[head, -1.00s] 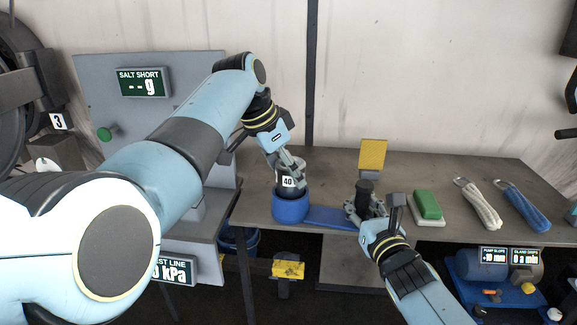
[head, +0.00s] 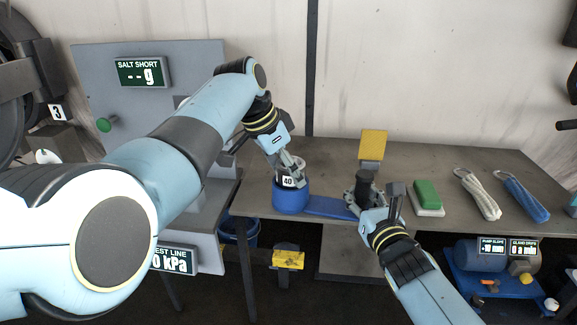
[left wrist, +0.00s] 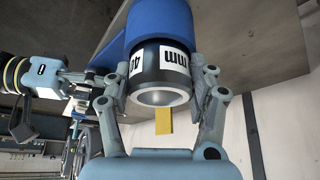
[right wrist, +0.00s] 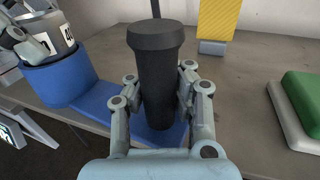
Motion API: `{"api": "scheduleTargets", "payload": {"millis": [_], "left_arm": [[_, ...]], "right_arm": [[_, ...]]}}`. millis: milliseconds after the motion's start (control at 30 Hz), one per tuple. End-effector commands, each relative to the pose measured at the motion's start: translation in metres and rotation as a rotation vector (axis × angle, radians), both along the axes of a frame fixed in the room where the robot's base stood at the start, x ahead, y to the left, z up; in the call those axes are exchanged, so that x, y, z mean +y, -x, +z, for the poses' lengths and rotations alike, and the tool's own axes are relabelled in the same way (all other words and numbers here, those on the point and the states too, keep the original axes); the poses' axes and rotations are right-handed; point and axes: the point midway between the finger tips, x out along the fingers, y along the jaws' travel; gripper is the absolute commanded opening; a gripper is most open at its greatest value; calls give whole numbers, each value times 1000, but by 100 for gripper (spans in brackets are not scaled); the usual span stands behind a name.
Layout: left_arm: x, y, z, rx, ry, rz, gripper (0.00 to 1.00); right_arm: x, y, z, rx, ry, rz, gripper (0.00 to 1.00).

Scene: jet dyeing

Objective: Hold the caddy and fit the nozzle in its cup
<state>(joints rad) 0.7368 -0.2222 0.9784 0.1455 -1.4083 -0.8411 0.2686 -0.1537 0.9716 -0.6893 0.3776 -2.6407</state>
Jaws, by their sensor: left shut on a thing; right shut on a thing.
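The blue caddy lies on the grey table, with a round cup (head: 291,198) at its left end and a flat blue base (head: 328,207) running right to a black upright handle (right wrist: 156,75). My right gripper (head: 366,196) is shut on the handle. The nozzle (left wrist: 160,78) is a dark cylinder with a white "40 mm" label and a pale ring end. My left gripper (head: 292,178) is shut on it from above. The nozzle's lower end is inside the cup's mouth, which hides how deep it sits.
A yellow block (head: 373,144) stands behind the handle. A green-topped pad (head: 427,195), a white rope bundle (head: 478,195) and a blue one (head: 522,196) lie to the right. A grey machine (head: 150,110) stands at the left, beside the table.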

Motion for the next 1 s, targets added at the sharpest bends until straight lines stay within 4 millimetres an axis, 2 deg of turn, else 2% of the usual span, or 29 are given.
{"api": "scheduleTargets", "payload": {"millis": [67, 100, 300, 533, 667, 767, 1000], "left_arm": [[0, 0, -2, -1, 0, 0, 6], [0, -1, -2, -1, 0, 0, 61], [0, 0, -2, 0, 0, 0, 85], [0, 1, -3, 2, -1, 1, 85], [2, 1, 3, 1, -1, 0, 85], [7, 4, 16, -2, 0, 1, 85], [25, 18, 65, -4, -1, 1, 85]], "right_arm": [[0, 0, 0, -1, -1, 0, 0], [0, 0, 0, -1, -1, 0, 0], [0, 0, 1, -2, -2, 0, 0], [0, 0, 1, -1, -1, 0, 0], [0, 0, 1, -2, -2, 0, 0], [0, 0, 1, -2, -2, 0, 0], [0, 0, 1, -2, -2, 0, 0]]}}
